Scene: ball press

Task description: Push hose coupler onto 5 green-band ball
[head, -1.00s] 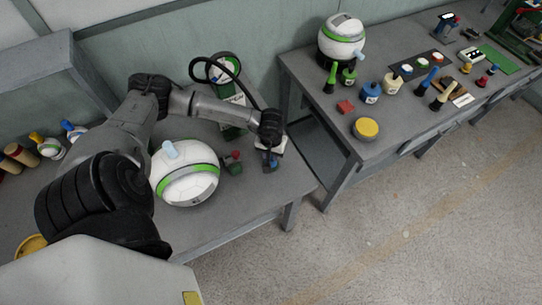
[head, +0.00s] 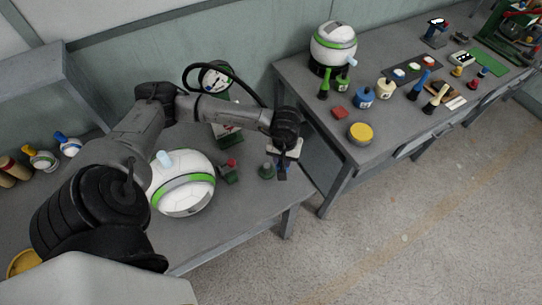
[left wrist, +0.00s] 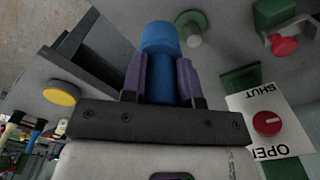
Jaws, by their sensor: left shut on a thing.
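In the head view a white ball with a green band (head: 183,185) rests on the left table, with a pale blue stub (head: 164,158) on its top. My left gripper (head: 282,172) is to the right of this ball, near the table's right end and apart from the ball. In the left wrist view the left gripper (left wrist: 160,78) has its purple fingers shut on a blue cylinder, seemingly the hose coupler (left wrist: 160,40). In the head view the coupler is hard to make out. My right gripper is in neither view.
A grey-topped green post (head: 267,170) and a red-knobbed green fitting (head: 229,170) stand between ball and gripper. An OPEN/SHUT panel (left wrist: 268,123) shows in the wrist view. A black hose (head: 190,72) arches behind my arm. Another green-band ball (head: 333,43) sits on the right bench.

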